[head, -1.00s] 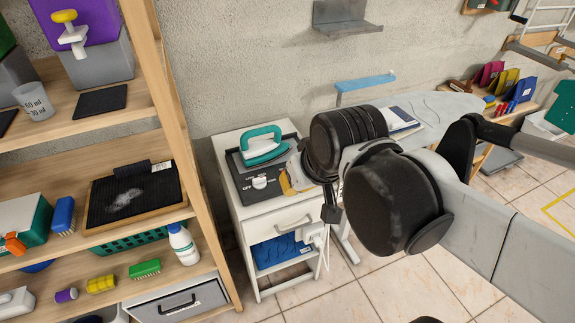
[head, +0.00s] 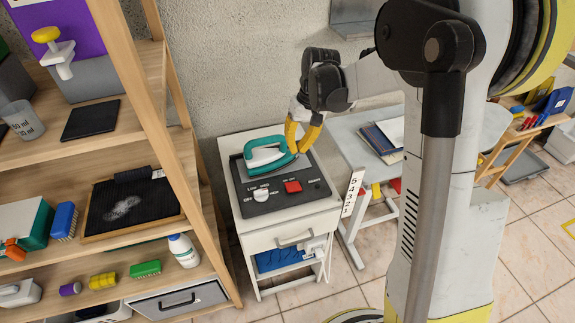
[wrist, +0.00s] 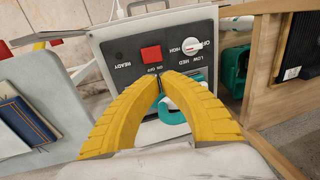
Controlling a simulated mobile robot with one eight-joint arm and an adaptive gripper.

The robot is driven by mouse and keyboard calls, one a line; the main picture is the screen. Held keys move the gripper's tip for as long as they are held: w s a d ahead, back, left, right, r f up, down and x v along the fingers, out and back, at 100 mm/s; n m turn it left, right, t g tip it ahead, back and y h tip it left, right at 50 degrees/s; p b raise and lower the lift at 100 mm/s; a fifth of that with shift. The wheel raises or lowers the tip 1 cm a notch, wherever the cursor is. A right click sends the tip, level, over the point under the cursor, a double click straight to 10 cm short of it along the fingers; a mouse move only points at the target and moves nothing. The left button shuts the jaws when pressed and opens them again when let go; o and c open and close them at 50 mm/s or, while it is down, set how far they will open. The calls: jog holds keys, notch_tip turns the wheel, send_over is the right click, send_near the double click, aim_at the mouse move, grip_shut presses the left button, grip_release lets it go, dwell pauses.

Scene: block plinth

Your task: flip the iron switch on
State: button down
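The red switch (head: 293,187), labelled ON OFF, sits on a dark control panel (head: 285,204) atop a white cabinet. I cannot tell which side of it is pressed. It also shows in the wrist view (wrist: 151,53), just beyond my fingertips. A white dial (head: 261,195) marked OFF, LOW, MED, HIGH is left of it. The teal iron (head: 266,157) stands at the panel's back, partly hidden by my fingers in the wrist view. My gripper (head: 297,152), with yellow fingers, is beside the iron's right end, behind the switch. In the wrist view (wrist: 163,74) its tips meet, with nothing between them.
A wooden shelf (head: 150,110) with bottles, brushes and boxes stands close on the left. An ironing board (head: 350,130) with books (head: 380,140) is right of the cabinet. The cabinet has a drawer (head: 290,238) below the panel. The grey wall is behind.

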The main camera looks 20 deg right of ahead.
aim_at(288, 184)
jog(key=shift+w+d+f, duration=0.15)
jog(key=shift+w+f, duration=0.1)
jog(key=shift+f, duration=0.1)
jog(key=a+f+b, duration=0.1)
jog(key=f, duration=0.3)
jog(key=f+b, duration=0.2)
jog(key=f, duration=0.3)
jog(key=a+f+b, duration=0.1)
jog(key=f+b, duration=0.1)
jog(key=f, duration=0.2)
jog(key=shift+a+f, duration=0.35)
